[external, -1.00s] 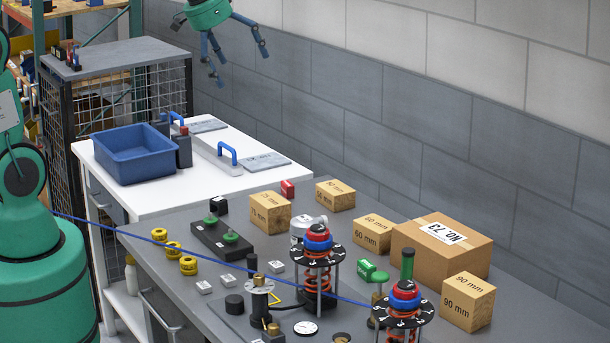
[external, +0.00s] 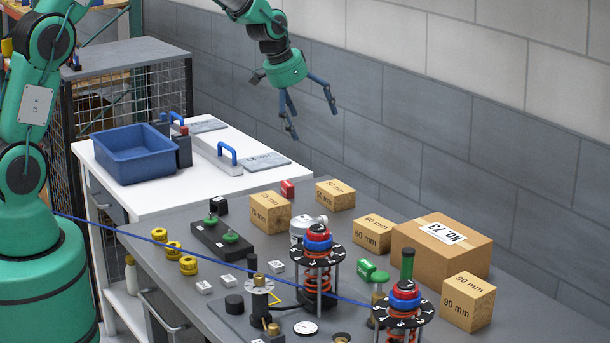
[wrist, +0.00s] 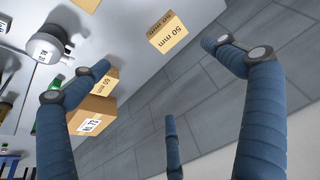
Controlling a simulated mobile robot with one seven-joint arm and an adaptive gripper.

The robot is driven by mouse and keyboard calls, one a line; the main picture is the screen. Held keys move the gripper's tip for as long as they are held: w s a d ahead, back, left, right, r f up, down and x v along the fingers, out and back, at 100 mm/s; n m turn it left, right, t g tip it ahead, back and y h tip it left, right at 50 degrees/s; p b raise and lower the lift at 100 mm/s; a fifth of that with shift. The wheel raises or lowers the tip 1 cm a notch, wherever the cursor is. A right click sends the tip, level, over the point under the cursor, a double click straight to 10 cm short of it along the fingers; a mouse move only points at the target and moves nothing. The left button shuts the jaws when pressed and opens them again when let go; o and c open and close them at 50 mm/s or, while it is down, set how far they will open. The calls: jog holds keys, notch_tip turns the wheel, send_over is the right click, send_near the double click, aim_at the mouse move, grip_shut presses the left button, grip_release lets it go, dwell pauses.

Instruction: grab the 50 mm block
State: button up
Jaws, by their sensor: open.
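The 50 mm block (external: 335,195) is a small wooden cube at the back of the grey bench, near the wall. In the wrist view it (wrist: 168,34) shows its "50 mm" label, beyond the fingers near the top. My gripper (external: 305,112) hangs in the air above and to the left of the block in the external view, clear of the bench. Its blue fingers are spread wide with nothing between them. In the wrist view the open fingers (wrist: 165,95) frame the wall and bench edge, and nothing touches the block.
A 75 mm block (external: 270,212) stands left of it and a 60 mm block (external: 372,234) to the right. A red part (external: 288,190) sits nearby. The grey wall is close behind.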

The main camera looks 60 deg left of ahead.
send_near(335, 187)
jog(key=v, duration=0.3)
jog(key=shift+s+r, duration=0.1)
jog(key=shift+r, duration=0.05)
jog(key=shift+x, duration=4.25)
jog(key=shift+x, duration=2.55)
jog(key=shift+d, duration=0.1)
jog(key=shift+c, duration=0.5)
jog(key=c, duration=1.4)
